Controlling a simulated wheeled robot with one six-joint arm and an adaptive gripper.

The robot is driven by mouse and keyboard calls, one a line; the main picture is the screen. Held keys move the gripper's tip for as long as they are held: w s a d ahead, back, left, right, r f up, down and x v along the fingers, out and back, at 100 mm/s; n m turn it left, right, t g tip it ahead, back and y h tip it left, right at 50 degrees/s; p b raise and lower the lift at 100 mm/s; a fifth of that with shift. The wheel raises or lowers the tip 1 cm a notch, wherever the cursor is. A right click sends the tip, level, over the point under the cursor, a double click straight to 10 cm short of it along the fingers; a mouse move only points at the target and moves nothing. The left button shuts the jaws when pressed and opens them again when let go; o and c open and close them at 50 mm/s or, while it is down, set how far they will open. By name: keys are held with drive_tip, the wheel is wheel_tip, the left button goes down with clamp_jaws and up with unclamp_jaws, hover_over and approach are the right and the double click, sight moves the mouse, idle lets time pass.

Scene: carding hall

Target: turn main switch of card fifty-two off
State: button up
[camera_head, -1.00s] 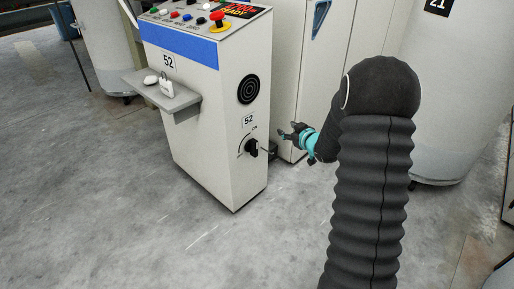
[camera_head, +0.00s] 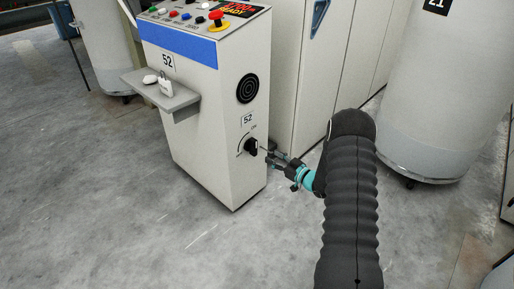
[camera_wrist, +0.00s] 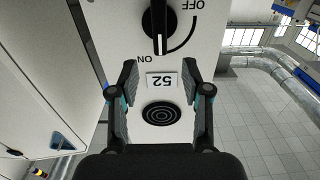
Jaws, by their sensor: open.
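The main switch is a black rotary knob (camera_head: 251,147) on the side of the white control cabinet (camera_head: 235,178), below a "52" label (camera_head: 248,119). In the wrist view, which is upside down, the knob (camera_wrist: 157,22) is at the top edge and partly cut off. Its white mark points toward "ON"; "OFF" is at the other end of a curved line. My gripper (camera_head: 272,158) is just right of the knob, apart from it as far as I can tell. In the wrist view my gripper (camera_wrist: 160,66) is open and empty, its fingers on either side of the "52" label.
A red emergency button (camera_head: 216,17) is on the cabinet's top panel. A black round grille (camera_head: 248,88) is above the label. Tall white machine panels stand behind; grey floor is clear in front.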

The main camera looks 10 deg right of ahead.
sight(256, 147)
drive_tip(key=x, duration=0.9)
drive_tip(key=shift+w+a+p, duration=0.25)
drive_tip(key=shift+p, duration=0.05)
clamp_jaws()
